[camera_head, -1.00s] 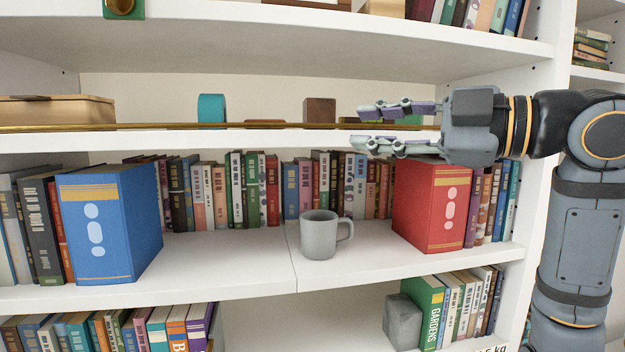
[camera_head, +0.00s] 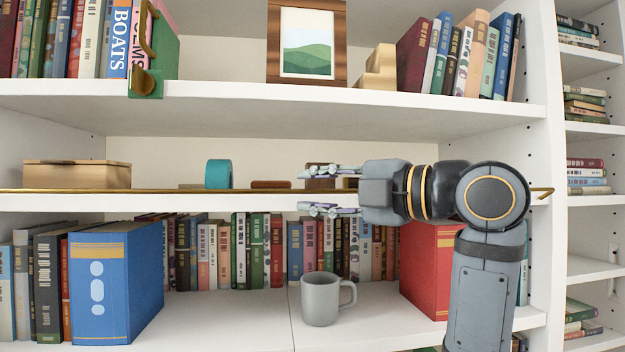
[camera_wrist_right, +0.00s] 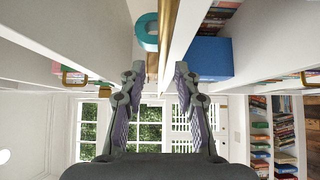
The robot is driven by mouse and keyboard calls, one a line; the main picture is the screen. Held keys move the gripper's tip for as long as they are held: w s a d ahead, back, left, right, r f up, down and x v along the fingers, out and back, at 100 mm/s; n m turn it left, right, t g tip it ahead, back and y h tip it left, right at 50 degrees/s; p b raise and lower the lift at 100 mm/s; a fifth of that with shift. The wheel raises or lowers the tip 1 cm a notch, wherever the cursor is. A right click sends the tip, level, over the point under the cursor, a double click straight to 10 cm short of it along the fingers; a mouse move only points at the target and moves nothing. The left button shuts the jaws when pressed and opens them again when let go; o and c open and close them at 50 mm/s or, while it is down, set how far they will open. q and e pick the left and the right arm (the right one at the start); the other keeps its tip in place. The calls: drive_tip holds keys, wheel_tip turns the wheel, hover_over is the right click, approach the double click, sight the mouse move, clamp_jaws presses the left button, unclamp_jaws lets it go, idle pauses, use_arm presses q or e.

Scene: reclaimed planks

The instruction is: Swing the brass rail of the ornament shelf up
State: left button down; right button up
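The brass rail (camera_head: 230,191) runs level along the front edge of the middle shelf (camera_head: 230,203), low down in front of the ornaments. Its bent right end (camera_head: 543,192) shows past my right arm. My right gripper (camera_head: 303,190) is open at the middle of the rail, one finger above and one below the shelf-edge height. In the right wrist view the rail (camera_wrist_right: 167,40) passes ahead, in line with the gap between the open fingers (camera_wrist_right: 158,72); no contact is visible. My left gripper is not in view.
On the shelf behind the rail are a wooden box (camera_head: 77,175), a teal ring (camera_head: 218,174) and small brown pieces (camera_head: 271,184). A grey mug (camera_head: 321,300) stands below.

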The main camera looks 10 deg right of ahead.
drive_tip(key=shift+w+a, duration=0.3)
drive_tip(key=shift+a, duration=0.05)
drive_tip(key=shift+d, duration=0.15)
